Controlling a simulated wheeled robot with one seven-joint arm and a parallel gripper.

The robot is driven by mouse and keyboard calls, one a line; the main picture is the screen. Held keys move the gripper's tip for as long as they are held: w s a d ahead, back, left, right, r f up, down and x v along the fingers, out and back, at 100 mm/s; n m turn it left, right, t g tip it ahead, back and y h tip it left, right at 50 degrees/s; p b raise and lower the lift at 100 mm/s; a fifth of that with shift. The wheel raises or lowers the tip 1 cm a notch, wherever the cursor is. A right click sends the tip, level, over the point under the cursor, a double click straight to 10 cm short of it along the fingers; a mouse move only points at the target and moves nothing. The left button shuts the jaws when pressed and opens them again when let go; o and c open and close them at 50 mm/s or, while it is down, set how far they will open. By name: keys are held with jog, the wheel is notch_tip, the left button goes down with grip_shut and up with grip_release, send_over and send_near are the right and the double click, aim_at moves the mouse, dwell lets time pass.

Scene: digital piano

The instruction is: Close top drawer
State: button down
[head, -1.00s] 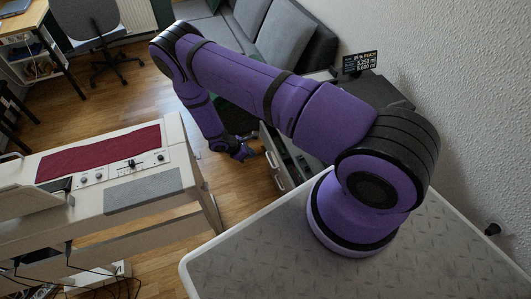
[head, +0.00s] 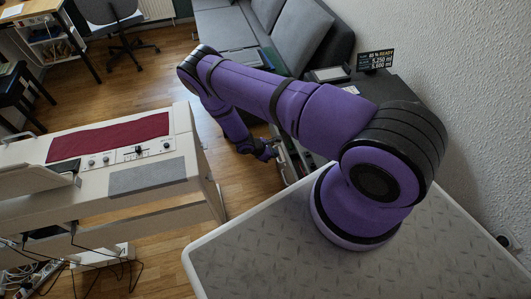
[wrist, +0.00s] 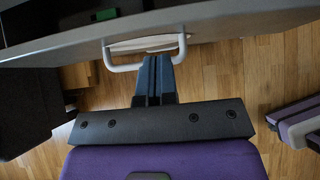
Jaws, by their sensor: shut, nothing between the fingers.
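The cabinet drawer (wrist: 220,38) shows in the wrist view as a grey front panel with a pale bar handle (wrist: 106,57). Its dark inside with a few items shows at the top left, so it stands at least partly open. My gripper (wrist: 157,62) is shut and empty, with its blue fingertips at the handle's opening, close to the panel. Whether they touch it I cannot tell. In the head view my gripper (head: 269,153) is beside the drawer fronts (head: 284,163), which my arm partly hides.
A grey sofa (head: 285,50) stands behind the cabinet. A digital piano (head: 150,178) with a red cloth is at the left. The white-edged grey top (head: 270,260) is in front. Wood floor (head: 245,185) lies open between piano and cabinet.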

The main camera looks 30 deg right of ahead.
aim_at(286, 152)
jog(key=shift+s+d, duration=0.2)
jog(key=shift+d, duration=0.4)
jog(key=shift+s+d, duration=0.15)
jog(key=shift+d, duration=0.4)
jog(key=shift+d, duration=0.1)
jog(key=shift+s+d, duration=0.25)
jog(key=shift+d, duration=0.5)
jog(key=shift+s+d, duration=0.2)
jog(key=shift+d, duration=0.5)
